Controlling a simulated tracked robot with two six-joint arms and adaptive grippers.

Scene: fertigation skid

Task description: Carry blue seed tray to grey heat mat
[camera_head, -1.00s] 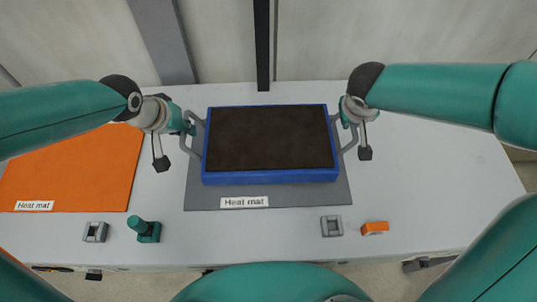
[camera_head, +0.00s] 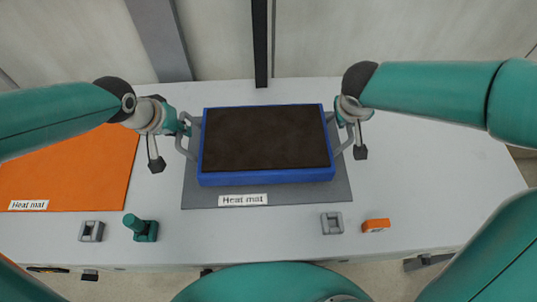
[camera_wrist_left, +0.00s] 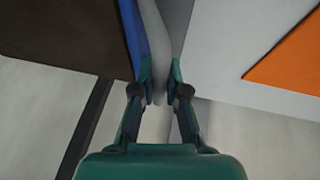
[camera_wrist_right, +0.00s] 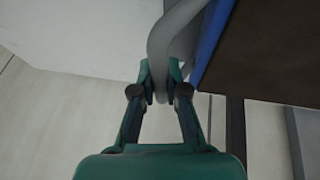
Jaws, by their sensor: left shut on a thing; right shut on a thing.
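The blue seed tray (camera_head: 265,178), filled with dark soil, is over the grey heat mat (camera_head: 300,195) in the head view; I cannot tell whether it touches the mat. Grey mat shows along its front and sides. My left gripper (camera_head: 184,128) is shut on the tray's left grey handle, which also shows between the fingers in the left wrist view (camera_wrist_left: 160,85). My right gripper (camera_head: 340,115) is shut on the right handle, seen between the fingers in the right wrist view (camera_wrist_right: 160,80). The tray's blue wall (camera_wrist_right: 208,45) is beside that handle.
An orange heat mat (camera_head: 75,170) lies at the left. A grey block (camera_head: 91,231), a green knobbed fitting (camera_head: 141,228), a grey switch (camera_head: 332,223) and an orange block (camera_head: 376,225) sit along the front edge. The white table (camera_head: 430,180) is clear at the right.

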